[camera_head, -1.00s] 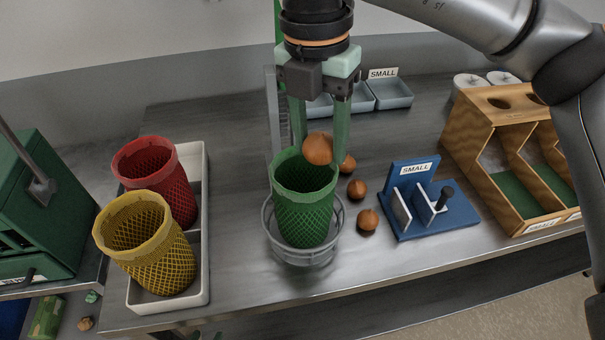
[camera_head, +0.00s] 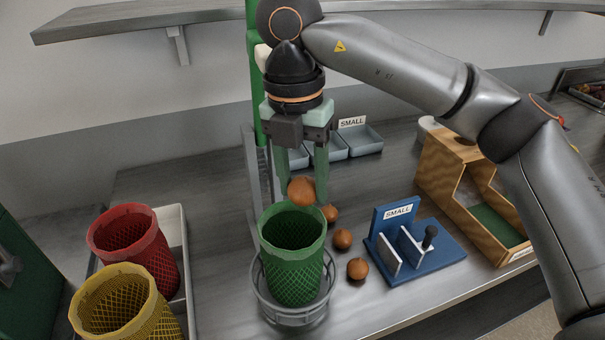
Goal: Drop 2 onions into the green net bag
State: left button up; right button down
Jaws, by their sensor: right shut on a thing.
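The green net bag (camera_head: 292,272) stands upright and open in a grey wire ring holder (camera_head: 284,318) on the bench. My right gripper (camera_head: 301,190) points down just behind and above the bag's far rim. It is shut on an onion (camera_head: 301,192), which hangs between its fingertips close to the rim. Three more onions lie on the bench to the right of the bag: one partly hidden (camera_head: 330,214), one in the middle (camera_head: 343,239) and one nearest (camera_head: 357,268). The inside bottom of the bag is hidden. My left gripper is out of view.
A red net bag (camera_head: 134,245) and a yellow net bag (camera_head: 125,305) stand in a white tray (camera_head: 172,222) at left. A blue stand (camera_head: 420,258) labelled SMALL and a wooden bin (camera_head: 450,190) are at right. Grey trays (camera_head: 362,140) and a green post stand behind.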

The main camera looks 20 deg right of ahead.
aim_at(297, 179)
jog(key=shift+f, duration=0.65)
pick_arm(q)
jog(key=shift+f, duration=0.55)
pick_arm(e)
jog(key=shift+c, duration=1)
grip_release()
jog(key=shift+r, duration=0.15)
pick_arm(q)
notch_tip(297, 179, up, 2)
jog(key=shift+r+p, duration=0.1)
jog(key=shift+p, duration=0.75)
pick_arm(e)
notch_tip(297, 179, up, 12)
jog(key=shift+w+a+r, duration=0.15)
jog(key=shift+w+a, duration=0.1)
jog(key=shift+a, duration=0.1)
